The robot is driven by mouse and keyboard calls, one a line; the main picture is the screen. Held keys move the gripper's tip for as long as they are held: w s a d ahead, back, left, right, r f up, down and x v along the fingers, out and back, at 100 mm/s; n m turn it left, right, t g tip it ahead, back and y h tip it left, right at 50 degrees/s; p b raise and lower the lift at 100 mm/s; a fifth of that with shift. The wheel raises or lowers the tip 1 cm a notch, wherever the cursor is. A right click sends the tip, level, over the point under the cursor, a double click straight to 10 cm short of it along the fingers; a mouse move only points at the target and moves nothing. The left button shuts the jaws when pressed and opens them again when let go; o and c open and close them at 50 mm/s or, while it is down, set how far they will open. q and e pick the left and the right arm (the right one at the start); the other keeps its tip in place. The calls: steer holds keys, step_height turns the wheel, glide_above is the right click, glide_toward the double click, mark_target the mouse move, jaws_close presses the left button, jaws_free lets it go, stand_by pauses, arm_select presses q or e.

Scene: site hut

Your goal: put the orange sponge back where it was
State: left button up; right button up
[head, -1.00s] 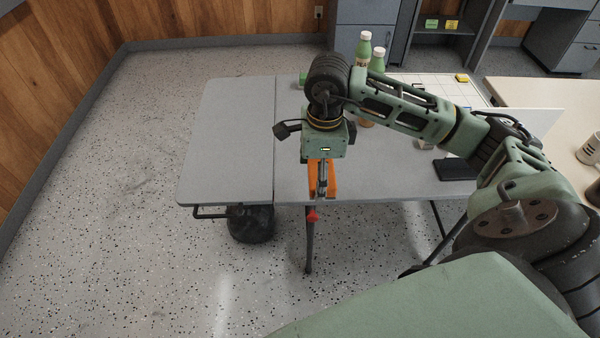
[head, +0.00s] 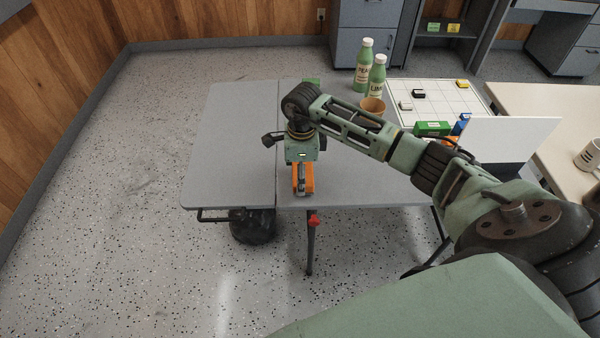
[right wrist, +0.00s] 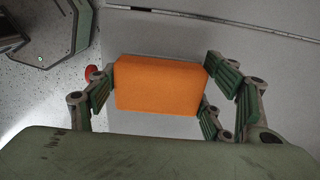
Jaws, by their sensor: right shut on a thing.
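The orange sponge (head: 308,178) is a rectangular block near the front edge of the grey folding table (head: 228,150), just right of the table's seam. My right gripper (head: 301,186) points down with its fingers shut on the sponge. In the right wrist view the sponge (right wrist: 160,84) sits between the finger pads of the gripper (right wrist: 162,88), with the grey tabletop behind it. I cannot tell whether the sponge touches the table. My left gripper is not in view.
Two green bottles (head: 362,65) and a brown pot (head: 373,107) stand behind my arm. A white grid board (head: 440,92) with small blocks, a green box (head: 432,128) and a white panel (head: 510,140) are to the right. The table's left part is clear.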

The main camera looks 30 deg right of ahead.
steer(key=shift+f, duration=0.35)
steer(key=shift+f+b, duration=0.2)
steer(key=shift+b, duration=0.1)
steer(key=o, duration=1.1)
steer(key=shift+r, duration=0.1)
